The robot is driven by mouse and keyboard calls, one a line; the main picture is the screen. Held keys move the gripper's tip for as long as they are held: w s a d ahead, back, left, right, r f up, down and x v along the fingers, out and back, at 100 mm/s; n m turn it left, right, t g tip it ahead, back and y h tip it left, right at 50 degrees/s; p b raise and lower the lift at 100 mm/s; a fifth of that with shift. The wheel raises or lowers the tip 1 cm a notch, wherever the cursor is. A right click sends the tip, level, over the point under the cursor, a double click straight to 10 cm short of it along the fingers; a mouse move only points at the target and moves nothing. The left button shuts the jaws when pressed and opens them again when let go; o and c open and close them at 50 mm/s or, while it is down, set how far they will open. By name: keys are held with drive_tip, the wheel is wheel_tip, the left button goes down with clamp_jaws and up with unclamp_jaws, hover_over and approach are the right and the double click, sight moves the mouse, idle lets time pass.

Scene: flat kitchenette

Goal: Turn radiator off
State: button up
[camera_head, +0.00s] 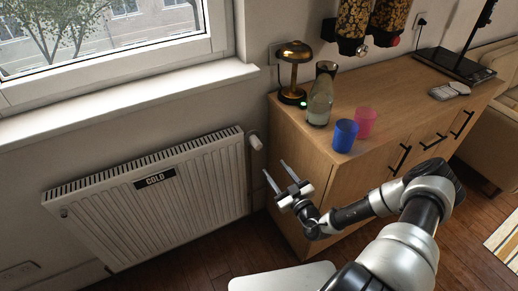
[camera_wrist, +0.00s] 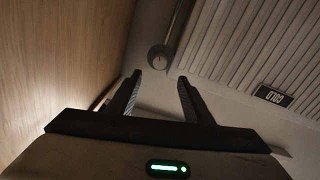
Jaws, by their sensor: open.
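The white ribbed radiator (camera_head: 160,200) hangs on the wall under the window, with a black label reading "COLD" (camera_head: 155,179). In the wrist view the radiator (camera_wrist: 250,50) fills the upper right. A white round valve knob (camera_head: 255,142) sits at its upper right end on a pipe. The knob also shows in the wrist view (camera_wrist: 159,57), just beyond the fingertips and a little above the gap between them. My gripper (camera_head: 276,172) is open and empty, in front of and below the knob, apart from it. In the wrist view its two fingers (camera_wrist: 160,82) point toward the knob.
A wooden cabinet (camera_head: 290,195) stands close to the right of the knob and gripper. On it are a brass lamp (camera_head: 293,72), a glass bottle (camera_head: 320,102), a blue cup (camera_head: 344,136) and a pink cup (camera_head: 365,122). The floor before the radiator is clear.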

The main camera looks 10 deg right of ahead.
sight(259, 148)
drive_tip(key=b+x, duration=0.1)
drive_tip(key=x, duration=1.2)
drive_tip(key=shift+w+a+b, duration=0.15)
drive_tip(key=shift+w+b, duration=0.2)
drive_tip(key=shift+w, duration=0.05)
drive_tip(key=c, duration=1.1)
